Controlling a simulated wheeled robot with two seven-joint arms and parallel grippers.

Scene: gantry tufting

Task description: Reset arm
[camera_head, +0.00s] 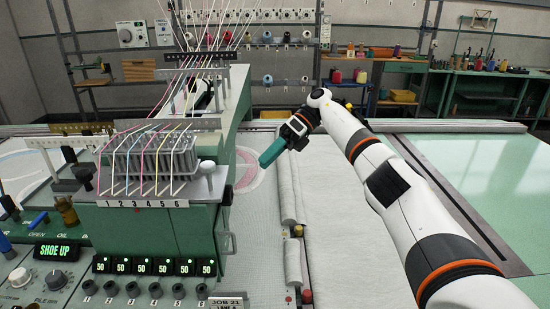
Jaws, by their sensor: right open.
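My right arm comes in from the lower right, white with orange rings, bent at a raised elbow. My right gripper (272,152) is dark with teal fingers and hangs over the tufting bed, to the right of the machine head. It is open, and I see nothing held in it. The fingers point down and left, above the pale cloth with a pink ring pattern (250,178). The gap between the fingers is hard to see from this angle. My left gripper is not in view.
The green tufting head (150,235) with numbered colored yarns stands at left; its display (57,251) reads SHOE UP. A rolled white cloth edge (290,190) runs beside the bed. Pale cloth (350,230) lies clear under the arm. Shelves with yarn cones (267,80) stand behind.

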